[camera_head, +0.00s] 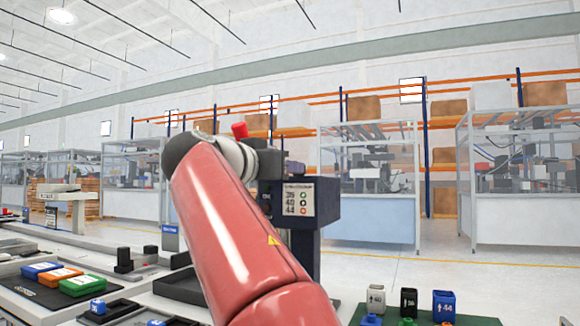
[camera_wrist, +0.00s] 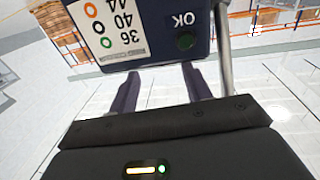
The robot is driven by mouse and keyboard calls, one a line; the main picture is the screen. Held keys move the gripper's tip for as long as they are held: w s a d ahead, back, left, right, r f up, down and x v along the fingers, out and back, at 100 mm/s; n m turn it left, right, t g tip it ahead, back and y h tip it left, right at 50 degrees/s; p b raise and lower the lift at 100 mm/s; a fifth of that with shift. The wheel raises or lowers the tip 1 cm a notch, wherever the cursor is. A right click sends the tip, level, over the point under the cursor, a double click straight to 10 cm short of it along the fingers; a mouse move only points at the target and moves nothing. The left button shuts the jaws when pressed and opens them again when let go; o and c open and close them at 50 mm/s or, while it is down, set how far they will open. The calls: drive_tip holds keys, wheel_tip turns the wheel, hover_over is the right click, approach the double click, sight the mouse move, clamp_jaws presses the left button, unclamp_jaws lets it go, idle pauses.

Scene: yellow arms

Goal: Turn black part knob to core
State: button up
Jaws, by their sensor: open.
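A dark blue panel box (camera_head: 322,200) with a white label (camera_head: 298,199) listing 36, 40 and 44 beside coloured rings stands behind my red arm in the head view. My gripper (camera_wrist: 159,75) is open. Its two dark fingers point toward the box's lower edge in the picture, with nothing seen between them. I cannot make out a black part knob or a core mark in either view.
White (camera_head: 376,299), black (camera_head: 409,302) and blue (camera_head: 444,305) numbered blocks stand on a green mat at lower right. Blue, orange and green boxes (camera_head: 82,284) lie at lower left. Fenced cells and shelving stand far behind, beyond open floor.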

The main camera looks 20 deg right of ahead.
drive_tip(key=p+x, duration=0.1)
drive_tip(key=x, duration=0.4)
